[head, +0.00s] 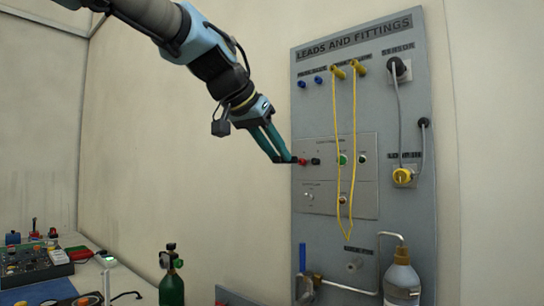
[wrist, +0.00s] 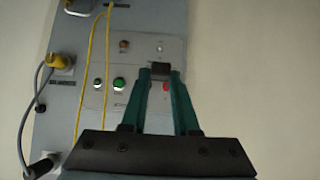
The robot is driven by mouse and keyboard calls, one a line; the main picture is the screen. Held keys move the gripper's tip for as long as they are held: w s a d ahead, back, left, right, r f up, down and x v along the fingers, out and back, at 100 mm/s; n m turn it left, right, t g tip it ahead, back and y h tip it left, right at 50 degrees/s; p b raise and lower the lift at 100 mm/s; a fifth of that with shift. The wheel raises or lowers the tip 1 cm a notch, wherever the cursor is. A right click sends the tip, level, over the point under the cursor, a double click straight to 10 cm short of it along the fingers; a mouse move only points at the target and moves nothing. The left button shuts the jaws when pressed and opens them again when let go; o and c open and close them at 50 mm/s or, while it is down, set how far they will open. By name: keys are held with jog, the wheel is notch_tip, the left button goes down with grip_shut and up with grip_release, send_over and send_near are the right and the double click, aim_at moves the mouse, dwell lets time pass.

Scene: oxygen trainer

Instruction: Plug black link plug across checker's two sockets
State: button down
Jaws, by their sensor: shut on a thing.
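My gripper (head: 288,159) reaches the checker panel (head: 360,192) from the left in the head view. In the wrist view my gripper (wrist: 160,74) is shut on the black link plug (wrist: 160,69), a small dark block between the fingertips. The checker's red socket (head: 303,161) is just right of my fingertips in the head view, with the black socket (head: 315,161) beside it. The red socket (wrist: 165,87) shows between the fingers in the wrist view, where the black one seems hidden by a finger. I cannot tell whether the plug touches the sockets.
Yellow leads (head: 354,120) hang over the panel right of the sockets, near the green button (head: 342,159). A yellow connector (head: 403,175) and grey cables are farther right. A clear bottle (head: 402,278) and a green cylinder (head: 171,288) stand below. Free space lies left of the board.

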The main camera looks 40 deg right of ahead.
jog(key=d, duration=0.2)
jog(key=w+d+p, duration=0.1)
jog(key=d, duration=0.2)
jog(key=shift+w+d+p, duration=0.3)
jog(key=shift+d, duration=0.05)
dwell(0.3)
jog(key=shift+b, duration=0.3)
dwell(1.4)
jog(key=shift+w+d+p, duration=0.15)
jog(key=shift+d+p, duration=0.2)
jog(key=shift+d, duration=0.3)
jog(key=shift+w+d+p, duration=0.15)
jog(key=shift+d+p, duration=0.2)
jog(key=shift+d, duration=0.25)
dwell(0.4)
jog(key=c, duration=0.6)
grip_release()
jog(key=shift+a, duration=0.1)
jog(key=b+v, duration=0.3)
jog(key=v, duration=0.7)
jog(key=shift+a+r, duration=0.2)
jog(key=shift+a, duration=0.05)
